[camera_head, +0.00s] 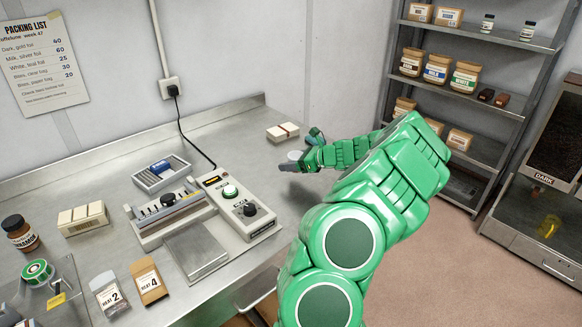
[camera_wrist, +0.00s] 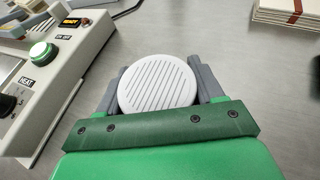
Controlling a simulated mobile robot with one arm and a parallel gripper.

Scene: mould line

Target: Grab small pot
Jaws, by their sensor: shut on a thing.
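The small pot shows in the wrist view as a round white top with slanted grooves (camera_wrist: 157,84). It sits between the two grey fingers of my gripper (camera_wrist: 160,78), which are shut on its sides. In the head view my gripper (camera_head: 290,162) is over the right end of the steel bench, and the pot (camera_head: 295,155) shows only as a small pale shape at the fingers. The lower part of the pot is hidden. I cannot tell whether it touches the bench.
A sealing machine with a green button (camera_head: 230,191) stands left of my gripper. A banded stack of white cards (camera_head: 282,131) lies behind it. Shelving (camera_head: 470,85) stands at the right beyond the bench.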

